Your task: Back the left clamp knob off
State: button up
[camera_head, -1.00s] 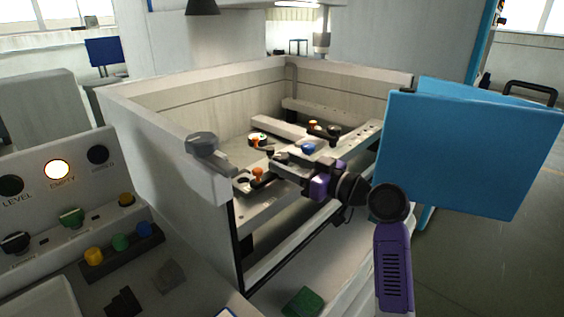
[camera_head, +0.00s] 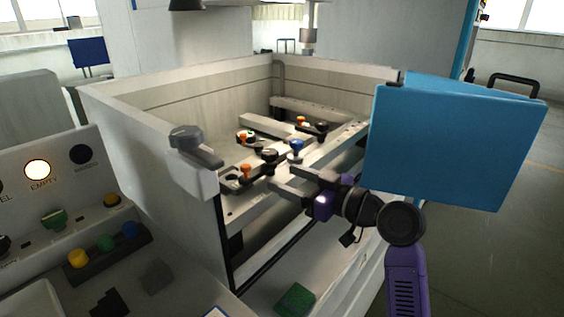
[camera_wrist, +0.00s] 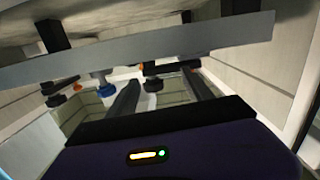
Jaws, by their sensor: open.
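Several clamp knobs stand on the rails inside the open machine tank. In the head view, an orange knob (camera_head: 246,169) is at the near left, a black knob (camera_head: 268,155) just right of it, and a blue knob (camera_head: 296,145) further right. I cannot tell for certain which is the left clamp knob. My gripper (camera_head: 282,175) is open and empty, just in front of these knobs. In the wrist view its two fingers (camera_wrist: 160,76) are apart. There an orange knob (camera_wrist: 77,87) and a blue knob (camera_wrist: 106,91) show left of the fingers.
The tank wall (camera_head: 150,135) stands left of my gripper, with a grey lever (camera_head: 194,144) on its corner. A blue door (camera_head: 445,145) stands open at right, close to my arm. More knobs (camera_head: 322,127) sit deeper inside. A control panel (camera_head: 60,200) is at lower left.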

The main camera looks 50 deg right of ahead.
aim_at(275, 157)
jog(key=shift+w+d+r+m+h, duration=0.25)
jog(key=shift+w+r+m+h, duration=0.35)
jog(key=shift+w+h, duration=0.35)
jog(key=shift+w+d+r+m+h, duration=0.2)
jog(key=shift+w+r+m+h, duration=0.35)
jog(key=shift+w, duration=0.65)
jog(key=shift+w+d+r+m+h, duration=0.25)
jog(key=shift+w+r+m+h, duration=0.3)
jog(key=shift+w+h, duration=0.45)
jog(key=shift+f, duration=0.1)
grip_shut()
